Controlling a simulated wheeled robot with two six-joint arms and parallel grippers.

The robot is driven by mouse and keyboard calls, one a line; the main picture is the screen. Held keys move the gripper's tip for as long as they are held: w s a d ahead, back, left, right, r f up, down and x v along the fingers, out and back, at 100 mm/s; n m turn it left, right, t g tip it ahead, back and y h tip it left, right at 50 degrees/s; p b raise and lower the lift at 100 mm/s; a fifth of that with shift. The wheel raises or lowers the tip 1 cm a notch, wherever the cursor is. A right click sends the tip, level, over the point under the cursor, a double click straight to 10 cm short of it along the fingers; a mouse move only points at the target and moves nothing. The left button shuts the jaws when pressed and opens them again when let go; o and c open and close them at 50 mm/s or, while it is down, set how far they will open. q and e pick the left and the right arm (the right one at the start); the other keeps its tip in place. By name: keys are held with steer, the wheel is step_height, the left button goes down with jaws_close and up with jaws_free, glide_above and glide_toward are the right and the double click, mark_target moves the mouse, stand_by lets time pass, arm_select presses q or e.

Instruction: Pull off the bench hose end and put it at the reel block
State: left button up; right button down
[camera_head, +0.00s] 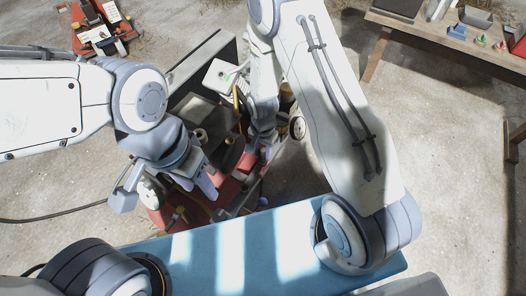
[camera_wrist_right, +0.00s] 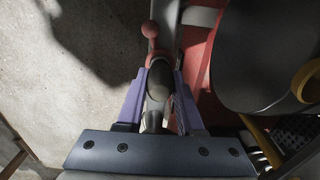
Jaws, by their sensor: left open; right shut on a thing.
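My right gripper (camera_wrist_right: 158,98) is shut on a dark grey rounded cylinder (camera_wrist_right: 160,78), between its purple fingers. A pale rod and a red ball knob (camera_wrist_right: 150,29) lie just beyond it. I cannot tell whether the cylinder is the bench hose end. In the head view my right gripper (camera_head: 263,140) reaches down at the right side of a red bench-like unit (camera_head: 230,192). My left gripper (camera_head: 188,186) is open over the unit's left part, fingers down. A black hose (camera_head: 60,219) runs over the floor to the left. I cannot make out the reel block.
Beside the right gripper are a large grey round part (camera_wrist_right: 262,55) and a yellow bar (camera_wrist_right: 265,145). A wooden table (camera_head: 455,40) with small items stands at the back right. Another red unit (camera_head: 100,28) is at the back left. The floor at right is clear.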

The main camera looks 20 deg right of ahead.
stand_by(0.5)
step_height(320, 180, up, 4)
steer(key=p, duration=0.3)
steer(key=shift+p, duration=0.35)
steer(key=shift+f, duration=0.1)
